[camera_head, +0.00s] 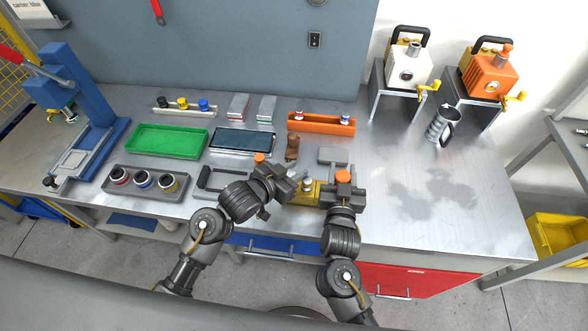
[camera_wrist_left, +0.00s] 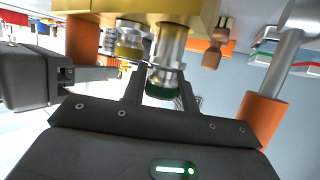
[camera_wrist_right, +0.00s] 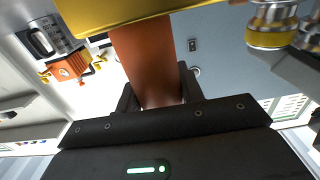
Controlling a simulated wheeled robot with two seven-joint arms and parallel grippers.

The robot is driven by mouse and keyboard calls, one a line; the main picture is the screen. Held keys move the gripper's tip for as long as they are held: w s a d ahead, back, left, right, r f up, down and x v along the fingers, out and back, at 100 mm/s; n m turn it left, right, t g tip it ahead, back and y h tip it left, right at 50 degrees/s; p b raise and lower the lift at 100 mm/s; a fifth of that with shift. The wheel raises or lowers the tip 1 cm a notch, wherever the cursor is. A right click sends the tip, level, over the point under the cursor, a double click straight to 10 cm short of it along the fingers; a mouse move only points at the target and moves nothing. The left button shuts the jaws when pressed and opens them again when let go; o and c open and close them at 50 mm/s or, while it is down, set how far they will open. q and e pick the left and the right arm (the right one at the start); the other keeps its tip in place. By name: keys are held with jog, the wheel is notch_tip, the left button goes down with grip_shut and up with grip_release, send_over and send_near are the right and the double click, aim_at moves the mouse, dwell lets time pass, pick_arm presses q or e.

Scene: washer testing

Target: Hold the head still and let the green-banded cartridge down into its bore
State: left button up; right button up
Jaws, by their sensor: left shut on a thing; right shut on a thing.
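The yellow head (camera_head: 305,195) sits between my two grippers at the front of the bench; it also shows in the left wrist view (camera_wrist_left: 110,12). My left gripper (camera_head: 289,188) is shut on the silver green-banded cartridge (camera_wrist_left: 165,55). Its dark green band is at the end nearest my gripper, and its other end meets or overlaps the yellow head. I cannot tell how deep it sits in a bore. A yellow-banded cartridge (camera_wrist_left: 130,42) stands beside it. My right gripper (camera_head: 331,188) is shut on an orange-brown grip (camera_wrist_right: 146,60) against the yellow head.
A grey rack with banded pieces (camera_head: 143,181) and a green tray (camera_head: 165,139) stand on the left. A dark blue tray (camera_head: 243,141), an orange rack (camera_head: 320,124) and a brown peg (camera_head: 292,147) lie behind the grippers.

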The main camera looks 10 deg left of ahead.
pick_arm(q)
jog(key=shift+s+f, duration=0.25)
jog(key=shift+f, duration=0.45)
jog(key=shift+s+f, duration=0.2)
jog(key=shift+f, duration=0.45)
pick_arm(e)
jog(key=shift+s+a+r, duration=0.1)
jog(key=shift+s+r, duration=0.1)
jog(key=shift+r, duration=0.05)
jog(key=shift+w, duration=0.1)
pick_arm(q)
jog(key=shift+w, duration=0.25)
pick_arm(e)
jog(key=shift+w+f, duration=0.15)
pick_arm(q)
jog(key=o, duration=1.1)
jog(key=shift+r, duration=0.1)
jog(key=shift+c, duration=0.2)
pick_arm(e)
jog(key=shift+f, duration=0.1)
pick_arm(q)
jog(key=shift+d+r, duration=0.1)
jog(key=shift+d, duration=0.05)
pick_arm(e)
jog(key=shift+a, duration=0.1)
